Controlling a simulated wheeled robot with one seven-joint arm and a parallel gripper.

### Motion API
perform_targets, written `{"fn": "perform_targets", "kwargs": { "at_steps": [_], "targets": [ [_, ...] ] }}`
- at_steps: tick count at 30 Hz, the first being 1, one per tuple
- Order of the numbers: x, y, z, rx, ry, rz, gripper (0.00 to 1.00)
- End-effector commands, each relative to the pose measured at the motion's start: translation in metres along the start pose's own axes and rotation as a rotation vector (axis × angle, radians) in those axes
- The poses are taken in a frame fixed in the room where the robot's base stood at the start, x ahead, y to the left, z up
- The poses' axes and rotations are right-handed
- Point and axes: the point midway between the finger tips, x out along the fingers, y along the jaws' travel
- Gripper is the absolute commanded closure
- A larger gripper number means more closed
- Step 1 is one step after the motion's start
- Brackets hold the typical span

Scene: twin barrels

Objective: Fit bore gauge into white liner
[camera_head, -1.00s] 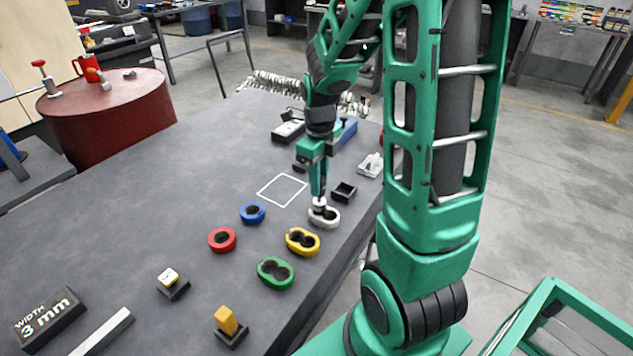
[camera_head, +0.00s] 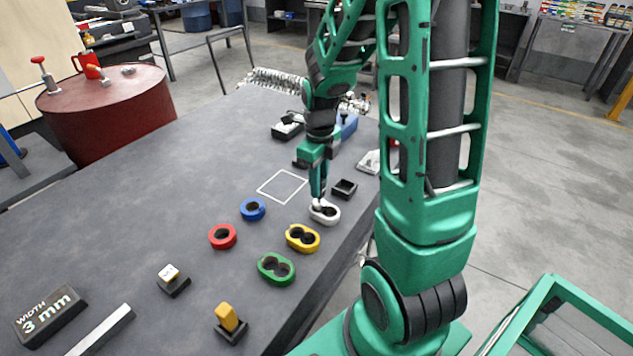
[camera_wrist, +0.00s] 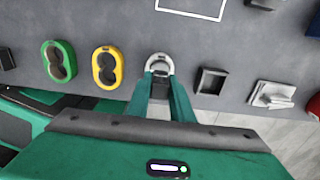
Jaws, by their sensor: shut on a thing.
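The white liner (camera_head: 324,214) is a pale oval ring piece on the grey table, near its right edge. It also shows in the wrist view (camera_wrist: 160,58), just beyond my fingertips. My gripper (camera_head: 319,194) points straight down over the left part of the liner. It is shut on the bore gauge (camera_head: 318,204), of which only a small pale part shows below the fingers. The fingers also show in the wrist view (camera_wrist: 161,76). The gauge's lower end is hidden, so I cannot tell how deep it sits in the liner's opening.
A yellow liner (camera_head: 302,238) and a green liner (camera_head: 276,268) lie nearer the camera. A blue ring (camera_head: 252,209) and a red ring (camera_head: 222,236) lie to the left. A black square holder (camera_head: 344,189) stands close behind the white liner. The table's left half is mostly clear.

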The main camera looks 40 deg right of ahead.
Motion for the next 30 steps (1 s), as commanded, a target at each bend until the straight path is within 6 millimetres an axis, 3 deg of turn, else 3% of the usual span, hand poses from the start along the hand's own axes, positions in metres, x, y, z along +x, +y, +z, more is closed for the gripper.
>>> {"fn": "perform_targets", "kwargs": {
  "at_steps": [28,29,30],
  "targets": [
    [0.020,0.001,0.000,0.000,0.002,0.002,1.00],
    [0.020,0.001,0.000,0.000,0.001,0.001,0.73],
    [0.020,0.001,0.000,0.000,0.001,0.001,0.63]
  ]
}}
